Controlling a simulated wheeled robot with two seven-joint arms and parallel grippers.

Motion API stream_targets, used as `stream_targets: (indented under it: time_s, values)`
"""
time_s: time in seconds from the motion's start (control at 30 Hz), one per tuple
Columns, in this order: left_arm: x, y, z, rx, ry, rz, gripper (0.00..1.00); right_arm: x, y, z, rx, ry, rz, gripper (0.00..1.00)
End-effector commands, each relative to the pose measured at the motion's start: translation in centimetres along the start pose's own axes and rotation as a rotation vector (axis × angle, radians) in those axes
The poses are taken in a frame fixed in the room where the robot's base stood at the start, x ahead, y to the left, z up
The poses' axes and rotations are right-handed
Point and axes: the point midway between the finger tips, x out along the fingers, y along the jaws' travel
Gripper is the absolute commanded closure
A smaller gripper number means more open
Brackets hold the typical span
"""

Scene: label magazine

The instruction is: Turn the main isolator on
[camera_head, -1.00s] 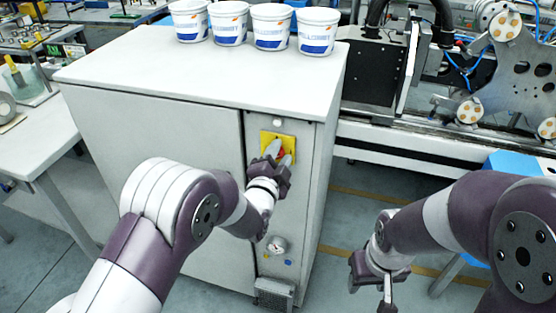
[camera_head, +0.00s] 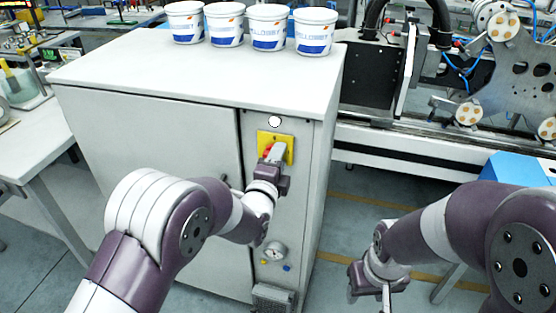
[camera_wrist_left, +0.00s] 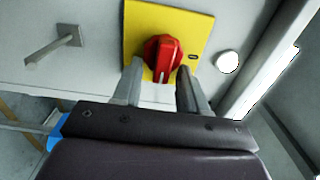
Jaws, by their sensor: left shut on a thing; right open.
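The main isolator is a red rotary knob (camera_wrist_left: 162,55) on a yellow plate (camera_head: 288,141), on the narrow front panel of a grey cabinet. My left gripper (camera_head: 275,153) is at the plate, shut on the knob. In the left wrist view its two fingers (camera_wrist_left: 160,72) lie on either side of the knob's ridge. In the head view the fingers hide most of the knob, with a little red showing. A round lamp (camera_head: 274,121) above the plate looks bright white. It also shows in the left wrist view (camera_wrist_left: 228,62). My right gripper (camera_head: 369,294) is open and empty, right of the cabinet.
The cabinet top (camera_head: 190,68) carries several white tubs (camera_head: 268,27) at its back edge. A door handle (camera_wrist_left: 50,50) sticks out beside the plate. A gauge (camera_head: 275,251) and a vent (camera_head: 272,299) sit lower on the panel. Machinery (camera_head: 480,75) stands to the right.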

Motion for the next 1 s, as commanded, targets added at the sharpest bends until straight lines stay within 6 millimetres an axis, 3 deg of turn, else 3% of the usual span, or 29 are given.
stream_targets:
  time_s: [0.4, 0.43, 0.5, 0.83, 1.0]
  values:
    - [-0.1, 0.2, 0.0, 0.005, 0.000, 0.005, 0.88, 0.0, 0.0, 0.0, 0.000, 0.000, 0.000, 0.50]
    - [-0.1, 0.2, 0.0, 0.005, 0.000, 0.005, 0.48, 0.0, 0.0, 0.0, 0.000, 0.000, 0.000, 0.50]
    - [0.0, 0.2, 0.0, 0.005, 0.000, 0.004, 0.33, 0.0, 0.0, 0.0, 0.000, 0.000, 0.000, 0.50]
    - [-0.4, 0.1, 0.0, 0.004, 0.000, 0.002, 0.33, 0.1, 0.0, 0.0, 0.000, 0.000, 0.000, 0.50]
    - [-3.2, 0.1, 0.0, 0.004, 0.001, 0.002, 0.33, 0.4, 0.0, 0.1, 0.000, 0.000, 0.000, 0.50]
